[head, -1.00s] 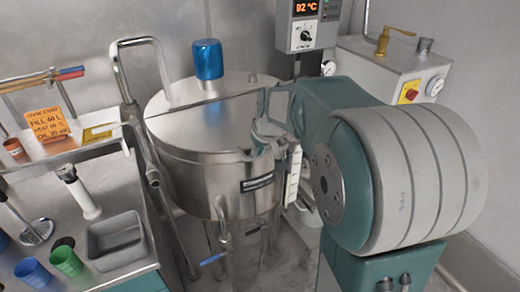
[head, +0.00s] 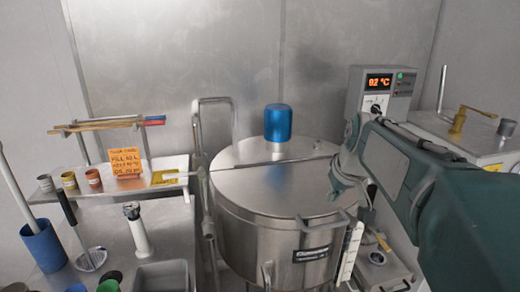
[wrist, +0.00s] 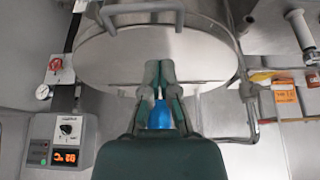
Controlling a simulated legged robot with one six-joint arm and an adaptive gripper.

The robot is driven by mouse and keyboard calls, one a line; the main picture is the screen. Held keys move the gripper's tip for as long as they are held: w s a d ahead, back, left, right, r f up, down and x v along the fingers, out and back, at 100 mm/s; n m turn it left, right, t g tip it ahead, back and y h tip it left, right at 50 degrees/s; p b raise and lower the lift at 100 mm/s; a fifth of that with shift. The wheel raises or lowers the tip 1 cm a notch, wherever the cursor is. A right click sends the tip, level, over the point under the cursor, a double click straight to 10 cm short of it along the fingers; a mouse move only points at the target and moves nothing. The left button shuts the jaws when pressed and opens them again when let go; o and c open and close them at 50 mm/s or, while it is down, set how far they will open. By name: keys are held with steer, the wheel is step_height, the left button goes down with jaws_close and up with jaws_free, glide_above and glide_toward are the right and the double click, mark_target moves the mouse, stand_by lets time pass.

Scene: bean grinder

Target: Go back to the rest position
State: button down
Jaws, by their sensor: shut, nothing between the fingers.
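My gripper (head: 344,172) hangs over the right part of the closed steel lid (head: 255,180) of a round tank (head: 285,245) in the head view. In the wrist view its two dark green fingers (wrist: 158,68) are together with nothing between them, in front of the lid. The blue cap (head: 278,122) on the lid also shows behind the fingers in the wrist view (wrist: 159,116). My teal arm comes in from the right and covers part of the area right of the tank. Whether the gripper touches the lid cannot be told.
A control box (head: 380,92) with an orange temperature display stands behind the tank on the right. A bent steel pipe (head: 206,150) rises left of the tank. A shelf (head: 130,180) with small cups and an orange note (head: 126,164) is at the left.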

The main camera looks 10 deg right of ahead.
steer(key=s+a+f, duration=0.3)
steer(key=s+a, duration=0.2)
steer(key=s, duration=0.4)
steer(key=s+a+f, duration=0.4)
steer(key=s+a, duration=0.1)
steer(key=s, duration=0.5)
steer(key=shift+a+f+t, duration=0.2)
steer(key=shift+a+t, duration=0.05)
steer(key=shift+t, duration=0.05)
